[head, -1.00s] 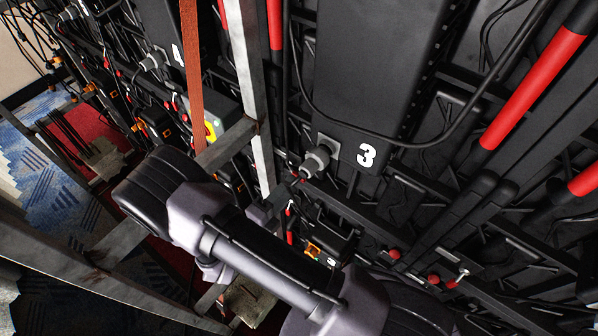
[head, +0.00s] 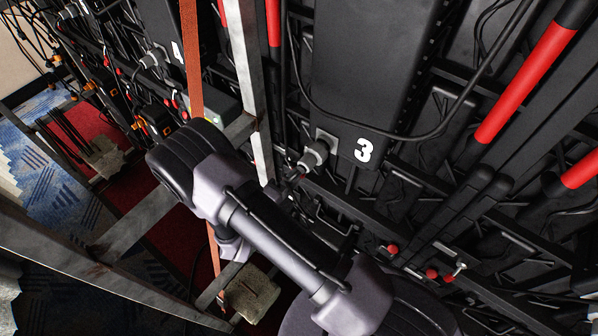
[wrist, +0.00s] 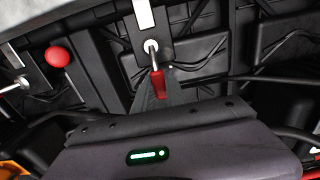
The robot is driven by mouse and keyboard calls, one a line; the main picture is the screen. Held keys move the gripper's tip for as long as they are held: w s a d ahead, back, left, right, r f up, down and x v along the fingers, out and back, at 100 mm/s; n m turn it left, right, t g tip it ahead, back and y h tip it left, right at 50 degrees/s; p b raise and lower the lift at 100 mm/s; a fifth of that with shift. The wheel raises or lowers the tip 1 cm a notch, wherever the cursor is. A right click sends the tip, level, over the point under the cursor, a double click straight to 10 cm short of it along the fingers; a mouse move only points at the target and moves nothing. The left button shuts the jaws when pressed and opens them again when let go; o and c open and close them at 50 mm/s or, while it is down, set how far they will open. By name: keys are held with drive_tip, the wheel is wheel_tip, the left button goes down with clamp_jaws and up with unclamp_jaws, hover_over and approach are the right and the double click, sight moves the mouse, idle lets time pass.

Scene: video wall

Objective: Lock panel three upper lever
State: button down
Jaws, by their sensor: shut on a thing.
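Panel three (head: 370,70) is a dark box marked with a white "3" in the head view. In the wrist view a lever (wrist: 159,84) with a red tip hangs down from a bright metal pivot (wrist: 151,48). My gripper (wrist: 157,96) is shut on the red tip, its dark fingers mostly hidden behind the gripper body. In the head view my gripper is hidden behind my own arm.
A red knob (wrist: 58,57) and a second metal lever (wrist: 14,86) sit to the left in the wrist view. A metal frame post (head: 250,90) and an orange strap (head: 191,60) stand close to my arm. Cables loop across the panels.

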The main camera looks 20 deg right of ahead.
drive_tip(key=shift+f, duration=0.1)
drive_tip(key=w+a+f+m+b, duration=0.1)
drive_tip(key=w+f+m+b, duration=0.1)
drive_tip(key=m+b, duration=0.3)
drive_tip(key=w+a+f+m+b, duration=0.2)
drive_tip(key=m+b, duration=0.3)
drive_tip(key=m, duration=0.7)
drive_tip(key=shift+f+m+b, duration=0.35)
drive_tip(key=shift+f+m, duration=0.05)
drive_tip(key=shift+f, duration=0.1)
drive_tip(key=shift+r, duration=0.1)
idle(0.4)
drive_tip(key=c, duration=1.4)
unclamp_jaws()
drive_tip(key=v, duration=1.7)
drive_tip(key=shift+s+a+p, duration=0.1)
drive_tip(key=shift+a+p, duration=0.05)
drive_tip(key=shift+p, duration=0.25)
